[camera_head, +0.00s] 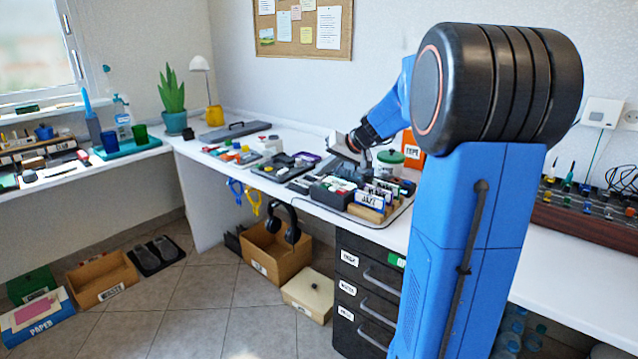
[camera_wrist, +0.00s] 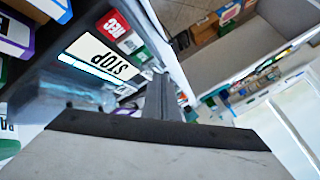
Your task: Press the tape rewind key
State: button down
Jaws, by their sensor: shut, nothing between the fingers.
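My gripper (camera_wrist: 163,88) is shut with nothing in it; its narrow grey fingers point past a row of labelled keys in the wrist view. A white label reading STOP (camera_wrist: 104,57) shows there upside down. A red label reading REC (camera_wrist: 113,24) is beyond it. I cannot make out a rewind label. Whether the fingertips touch a key cannot be told. In the head view my gripper (camera_head: 345,147) is low over the cluttered desk, and the keys are too small to read.
A green-lidded pot (camera_head: 390,158) stands right of my gripper. Boxes with labelled cards (camera_head: 368,200) stand in front. A dark tray (camera_head: 283,168) and small coloured items lie to the left. The white desk (camera_head: 225,152) has some bare surface. A black drawer unit (camera_head: 365,290) is below.

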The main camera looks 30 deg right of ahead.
jog(key=shift+f, duration=0.2)
dwell(0.3)
jog(key=shift+f, duration=0.25)
jog(key=shift+f, duration=0.4)
dwell(0.8)
jog(key=shift+r, duration=0.85)
notch_tip(320, 180, up, 5)
dwell(0.9)
dwell(0.6)
